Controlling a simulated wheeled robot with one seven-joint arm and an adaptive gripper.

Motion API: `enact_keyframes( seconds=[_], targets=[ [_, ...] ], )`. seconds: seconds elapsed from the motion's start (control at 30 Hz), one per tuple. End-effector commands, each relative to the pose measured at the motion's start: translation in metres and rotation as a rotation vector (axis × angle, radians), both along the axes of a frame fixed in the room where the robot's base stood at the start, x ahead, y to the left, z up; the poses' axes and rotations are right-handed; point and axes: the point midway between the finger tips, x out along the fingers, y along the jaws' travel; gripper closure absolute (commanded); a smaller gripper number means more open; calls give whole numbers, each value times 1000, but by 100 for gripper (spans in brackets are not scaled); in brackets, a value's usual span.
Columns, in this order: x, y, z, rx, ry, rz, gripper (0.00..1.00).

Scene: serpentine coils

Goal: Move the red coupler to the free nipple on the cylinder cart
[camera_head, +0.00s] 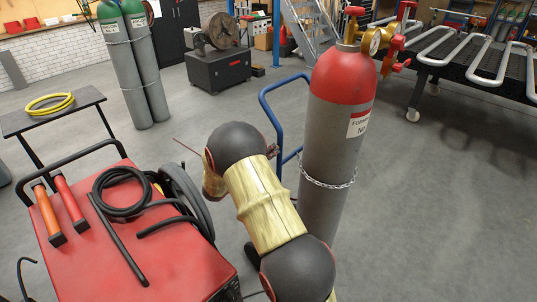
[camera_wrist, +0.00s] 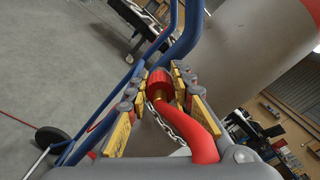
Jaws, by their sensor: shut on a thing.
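In the wrist view my gripper (camera_wrist: 160,74) has its two yellow-padded fingers on either side of the red coupler (camera_wrist: 159,84), shut on it. The coupler is a ribbed red knob with a brass end, and a thick red hose (camera_wrist: 202,138) curves from it towards the lower right. The cylinder cart (camera_head: 267,101) has a blue tube frame and carries a grey cylinder (camera_head: 330,150) with a red top. The cart's blue tubes (camera_wrist: 182,45) also show just past the fingertips. In the head view my arm hides most of the gripper. I cannot make out the free nipple.
A chain (camera_head: 328,183) wraps the cylinder, and brass and red regulator fittings (camera_head: 375,42) sit on top. A red welding cart (camera_head: 150,262) with black hose stands at the lower left. A rack of metal coils (camera_head: 480,62) stands at the right. Floor right of the cylinder is clear.

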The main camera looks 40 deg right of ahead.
Motion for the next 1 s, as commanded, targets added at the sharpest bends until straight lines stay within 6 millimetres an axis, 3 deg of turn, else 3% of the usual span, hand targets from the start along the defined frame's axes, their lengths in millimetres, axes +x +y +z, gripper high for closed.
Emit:
enact_keyframes(
  seconds=[0.07,0.1,0.43,0.77,1.0],
  targets=[
    [1,-2,3,-3,-4,0,100],
    [1,-2,3,-3,-4,0,76],
    [1,-1,2,-1,-3,0,57],
    [0,1,1,-1,-1,1,56],
    [0,30,1,0,-2,4,56]
  ],
)
